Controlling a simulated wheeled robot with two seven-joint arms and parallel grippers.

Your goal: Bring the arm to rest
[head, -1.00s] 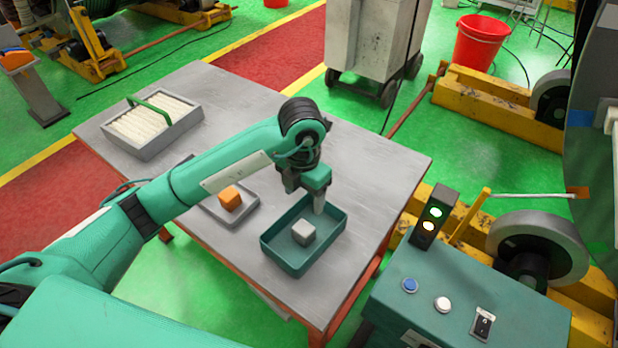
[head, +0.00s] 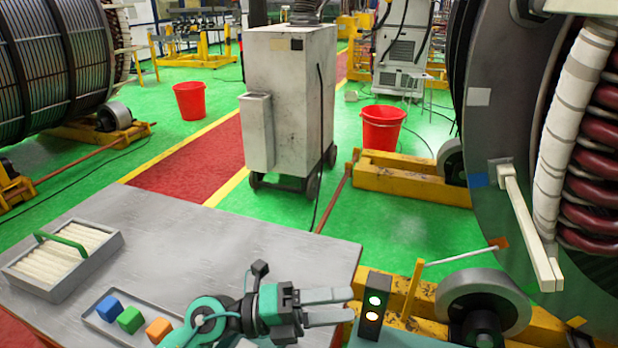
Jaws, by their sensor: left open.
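My left arm comes in at the bottom of the head view. Its left gripper (head: 350,305) is open and empty, with its two grey fingers pointing to the right, apart from each other. It shows over the right part of the grey table (head: 230,245), near the table's right edge in the picture. My right gripper does not show.
A grey tray (head: 98,322) holds a blue cube (head: 109,308), a green cube (head: 130,320) and an orange cube (head: 158,330). A box of white strips (head: 60,290) stands at the table's left. A signal lamp (head: 373,308) stands right of the gripper. A wheeled grey cabinet (head: 290,100) stands behind.

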